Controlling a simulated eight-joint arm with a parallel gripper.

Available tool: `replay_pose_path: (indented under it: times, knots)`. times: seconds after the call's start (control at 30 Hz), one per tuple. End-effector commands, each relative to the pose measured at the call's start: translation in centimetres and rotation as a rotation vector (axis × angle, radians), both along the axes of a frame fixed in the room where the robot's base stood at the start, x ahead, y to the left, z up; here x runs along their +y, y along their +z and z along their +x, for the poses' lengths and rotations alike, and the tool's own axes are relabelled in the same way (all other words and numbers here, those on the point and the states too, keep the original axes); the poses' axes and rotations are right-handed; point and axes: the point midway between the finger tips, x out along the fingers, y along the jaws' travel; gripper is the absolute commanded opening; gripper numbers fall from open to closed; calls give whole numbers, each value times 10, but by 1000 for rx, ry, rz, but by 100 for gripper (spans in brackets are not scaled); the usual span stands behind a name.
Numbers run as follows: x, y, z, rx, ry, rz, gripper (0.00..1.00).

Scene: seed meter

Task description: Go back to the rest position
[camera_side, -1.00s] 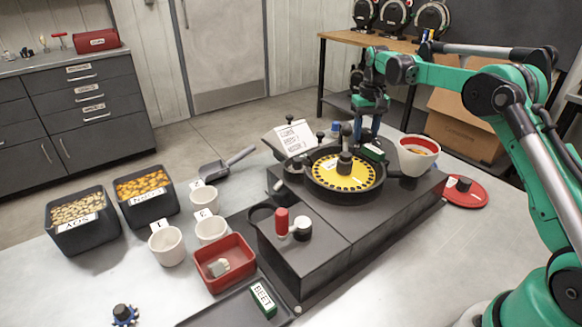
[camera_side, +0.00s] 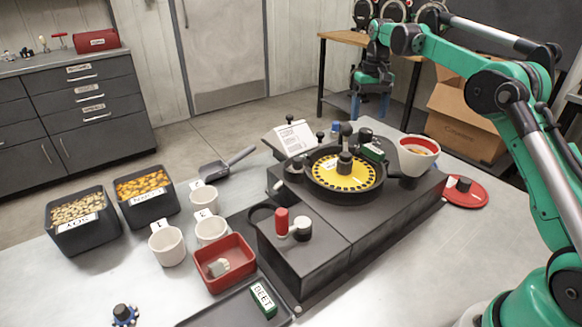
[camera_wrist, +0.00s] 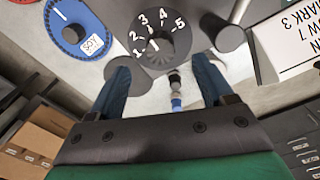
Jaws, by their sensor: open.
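My gripper (camera_side: 370,106) hangs in the air above and behind the seed meter in the side view, clear of it. In the wrist view its two blue fingers (camera_wrist: 163,82) stand apart with nothing held between them. The seed meter (camera_side: 345,225) is a dark box with a round yellow seed plate (camera_side: 330,176) on top. A white bowl with a red rim (camera_side: 418,156) stands at its right end. A red-topped knob (camera_side: 281,221) is at its front.
Left of the meter are several white cups (camera_side: 166,245), a red tray (camera_side: 225,261), two seed bins (camera_side: 80,222) and a scoop (camera_side: 226,164). A red disc (camera_side: 465,192) lies at right. The wrist view shows a numbered dial (camera_wrist: 152,38) and a blue SOY disc (camera_wrist: 78,30). Air around my gripper is free.

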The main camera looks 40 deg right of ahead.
Motion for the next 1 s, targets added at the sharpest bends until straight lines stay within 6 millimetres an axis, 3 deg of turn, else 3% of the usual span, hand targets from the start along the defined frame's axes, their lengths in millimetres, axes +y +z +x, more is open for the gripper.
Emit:
replay_pose_path:
  times: [0.4, 0.57, 0.77, 1.0]
  knots:
    - [0, 6, 0, -1, 1, 0, 74]
    - [11, 16, -1, -24, 20, -10, 74]
    - [51, 48, -14, -128, 96, -49, 74]
    - [107, 67, -57, -282, 201, -91, 74]
